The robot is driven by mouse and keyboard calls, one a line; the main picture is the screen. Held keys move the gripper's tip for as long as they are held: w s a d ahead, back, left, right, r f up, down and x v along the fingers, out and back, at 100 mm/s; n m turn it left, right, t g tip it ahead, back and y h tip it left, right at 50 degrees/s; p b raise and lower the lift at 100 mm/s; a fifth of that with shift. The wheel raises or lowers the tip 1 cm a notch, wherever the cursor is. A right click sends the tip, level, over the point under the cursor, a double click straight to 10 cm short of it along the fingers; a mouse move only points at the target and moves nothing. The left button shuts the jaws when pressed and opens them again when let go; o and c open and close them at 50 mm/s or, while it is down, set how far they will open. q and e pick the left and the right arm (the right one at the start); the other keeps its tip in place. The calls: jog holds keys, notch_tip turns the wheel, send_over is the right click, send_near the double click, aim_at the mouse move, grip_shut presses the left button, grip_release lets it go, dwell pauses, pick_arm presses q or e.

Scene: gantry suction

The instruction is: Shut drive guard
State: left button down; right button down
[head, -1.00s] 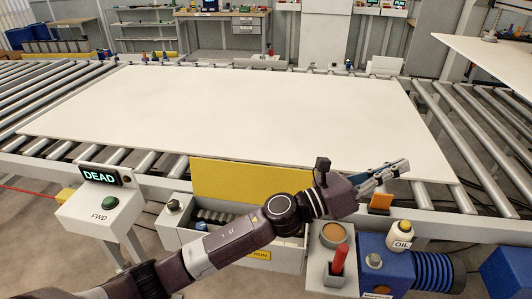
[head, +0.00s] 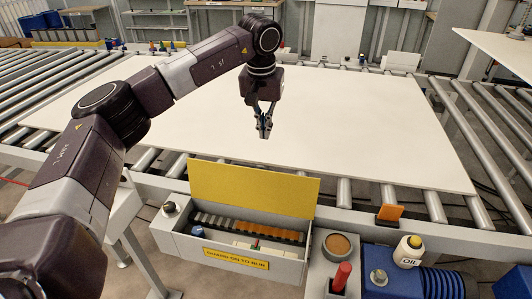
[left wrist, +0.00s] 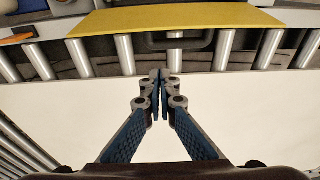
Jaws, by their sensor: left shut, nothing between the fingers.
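The drive guard (head: 255,190) is a yellow panel standing raised along the back edge of an open grey drive box (head: 193,247). In the left wrist view the guard (left wrist: 180,19) shows at the top, with a dark bar handle (left wrist: 178,44) at its edge. The box holds a dark and orange toothed strip (head: 250,228), and its front label reads "GUARD ON TO RUN". My left gripper (head: 264,132) is shut and empty, pointing down over the white board behind the guard, apart from it. My right gripper is not in view.
The large white board (head: 360,130) lies on the rollers. Right of the box are a red handle (head: 341,276), an orange flag (head: 390,213), an oil bottle (head: 409,249) and a blue motor (head: 430,283). The space above the open box is clear.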

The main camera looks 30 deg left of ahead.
aim_at(252, 184)
pick_arm(q)
jog(key=f, duration=0.3)
jog(key=f+p, duration=0.1)
jog(key=f, duration=0.2)
jog(key=w+f+p, duration=0.1)
jog(key=f, duration=0.2)
jog(key=shift+f, duration=0.25)
jog(key=s, duration=0.1)
jog(key=s+p, duration=0.1)
jog(key=s, duration=0.1)
jog(key=shift+s+d+r+p, duration=0.2)
jog(key=shift+d+p, duration=0.1)
jog(key=shift+d, duration=0.05)
jog(key=shift+s, duration=0.1)
